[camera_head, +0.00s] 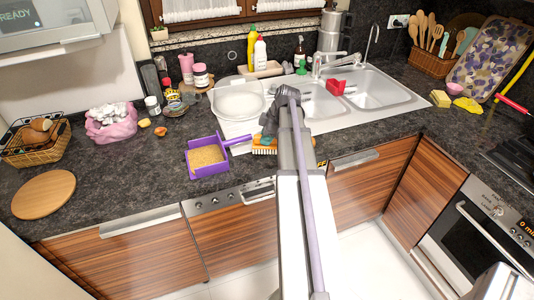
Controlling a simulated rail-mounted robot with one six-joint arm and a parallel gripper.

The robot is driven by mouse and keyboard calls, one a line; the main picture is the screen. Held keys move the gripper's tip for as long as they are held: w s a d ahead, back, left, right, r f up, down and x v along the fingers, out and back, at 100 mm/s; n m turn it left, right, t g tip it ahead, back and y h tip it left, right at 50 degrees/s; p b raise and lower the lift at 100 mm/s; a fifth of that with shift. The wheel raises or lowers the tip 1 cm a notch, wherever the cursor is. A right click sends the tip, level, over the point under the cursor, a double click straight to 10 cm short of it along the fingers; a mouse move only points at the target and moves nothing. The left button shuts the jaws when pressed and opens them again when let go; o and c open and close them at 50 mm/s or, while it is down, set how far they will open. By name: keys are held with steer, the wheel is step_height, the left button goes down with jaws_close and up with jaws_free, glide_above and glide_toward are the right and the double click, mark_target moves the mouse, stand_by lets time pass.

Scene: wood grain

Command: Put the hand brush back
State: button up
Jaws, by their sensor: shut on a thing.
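A purple dustpan (207,155) lies on the dark counter near its front edge, with a tan heap in its pan and its handle pointing right. My gripper (267,136) is just right of that handle, by the counter's front edge. The brush's handle and the fingertips are mostly hidden by my arm. I cannot tell whether the bristles touch the counter.
The double sink (375,88) is behind and right of my gripper, with a red thing (337,87) in it. A pink bag (112,122), a basket (35,140) and a round board (43,194) occupy the left counter.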

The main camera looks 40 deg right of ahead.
step_height(320, 180, down, 4)
steer(key=b, duration=0.3)
steer(key=shift+b, duration=0.4)
steer(key=shift+r, duration=0.35)
steer(key=shift+f, duration=0.3)
steer(key=o, duration=0.8)
steer(key=shift+r, duration=0.1)
steer(key=shift+o, duration=0.2)
steer(key=p+v, duration=1.1)
steer(key=v, duration=0.1)
steer(key=shift+r+p, duration=0.2)
steer(key=shift+p, duration=0.15)
